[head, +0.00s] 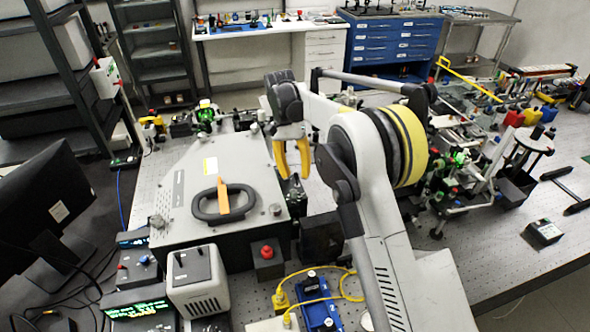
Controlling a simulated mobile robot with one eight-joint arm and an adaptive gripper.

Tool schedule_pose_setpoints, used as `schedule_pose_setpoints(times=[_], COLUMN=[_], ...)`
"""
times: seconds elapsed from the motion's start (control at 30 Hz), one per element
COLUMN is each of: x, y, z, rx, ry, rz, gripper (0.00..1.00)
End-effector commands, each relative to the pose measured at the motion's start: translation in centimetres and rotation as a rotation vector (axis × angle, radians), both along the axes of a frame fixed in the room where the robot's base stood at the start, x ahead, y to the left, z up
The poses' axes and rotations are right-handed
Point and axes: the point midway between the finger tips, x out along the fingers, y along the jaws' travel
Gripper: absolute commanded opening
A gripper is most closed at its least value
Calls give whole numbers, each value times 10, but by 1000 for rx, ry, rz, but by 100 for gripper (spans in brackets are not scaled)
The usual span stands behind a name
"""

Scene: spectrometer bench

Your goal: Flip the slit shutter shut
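The large grey spectrometer housing (185,165) lies on the bench at left centre. A black oval handle (210,208) is on its top, with an upright orange piece (223,196) at it. I cannot tell for certain which part is the slit shutter. A small dark fitting with a shiny top (296,192) shows at the housing's right side, below my gripper. My gripper (293,174) has two yellow fingers pointing down, apart and with nothing between them. It hangs over the housing's right edge; its height above it is hard to judge. My arm hides part of the bench behind.
A black block (322,236) and a red-button box (267,256) stand near the housing's front right. A grey-white box (196,280) and a blue device with yellow cables (318,303) are in front. Optics crowd the bench at right. A monitor (55,215) is at left.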

Motion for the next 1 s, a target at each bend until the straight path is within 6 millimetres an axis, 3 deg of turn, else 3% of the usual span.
schedule_pose_setpoints(times=[0.17,0.57,1.0], x=[5,30,36], y=[3,16,19], z=[15,93,113], rx=[0,0,0], ry=[0,0,0], rz=[0,0,0], gripper=[33,33,33])
